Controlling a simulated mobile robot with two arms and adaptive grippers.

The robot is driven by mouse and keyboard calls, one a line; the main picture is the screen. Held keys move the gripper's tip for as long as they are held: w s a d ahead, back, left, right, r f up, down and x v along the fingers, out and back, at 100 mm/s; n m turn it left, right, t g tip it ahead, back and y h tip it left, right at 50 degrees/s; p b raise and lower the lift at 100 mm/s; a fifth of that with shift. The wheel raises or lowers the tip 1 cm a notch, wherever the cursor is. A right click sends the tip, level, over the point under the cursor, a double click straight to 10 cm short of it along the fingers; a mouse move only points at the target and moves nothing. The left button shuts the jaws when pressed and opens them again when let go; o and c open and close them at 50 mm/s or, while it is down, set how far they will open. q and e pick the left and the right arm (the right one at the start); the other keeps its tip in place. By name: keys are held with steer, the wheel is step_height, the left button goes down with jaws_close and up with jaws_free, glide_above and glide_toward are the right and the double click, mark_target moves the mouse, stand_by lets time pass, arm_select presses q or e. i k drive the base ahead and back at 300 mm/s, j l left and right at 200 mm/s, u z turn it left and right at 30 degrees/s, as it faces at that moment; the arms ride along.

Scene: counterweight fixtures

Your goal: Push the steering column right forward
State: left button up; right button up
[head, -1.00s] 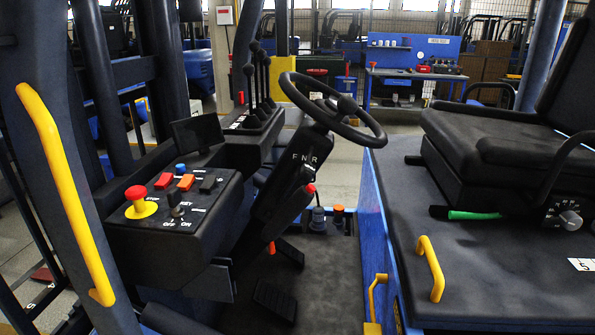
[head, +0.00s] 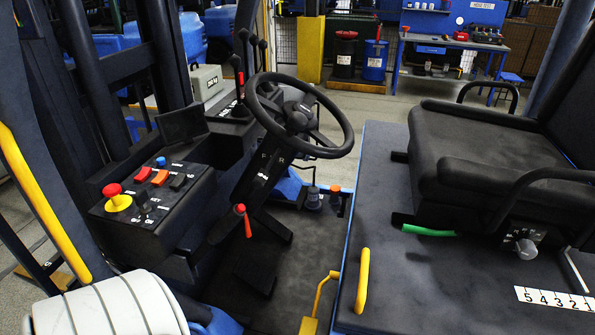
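The dark steering column (head: 264,172) rises from the floor of a vehicle cab in the head view and leans up to the right. A black steering wheel (head: 262,104) with a round hub (head: 299,116) sits at its top. The column carries F and R lettering on its face. Neither of my grippers is in view, and nothing visible touches the wheel or column.
A control box (head: 150,205) with a red mushroom button (head: 112,190) stands left of the column. The black seat (head: 480,150) is at the right. Yellow handles (head: 362,280) rise near the seat base. Open cab floor (head: 275,285) lies between. A workbench (head: 455,42) is behind.

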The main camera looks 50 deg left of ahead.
mark_target(244, 190)
steer(key=i+l+u, duration=0.2)
steer(key=u, duration=0.15)
steer(key=i+l+u, duration=0.1)
steer(key=l+u, duration=0.2)
steer(key=i+l+u, duration=0.1)
steer(key=l+u, duration=0.25)
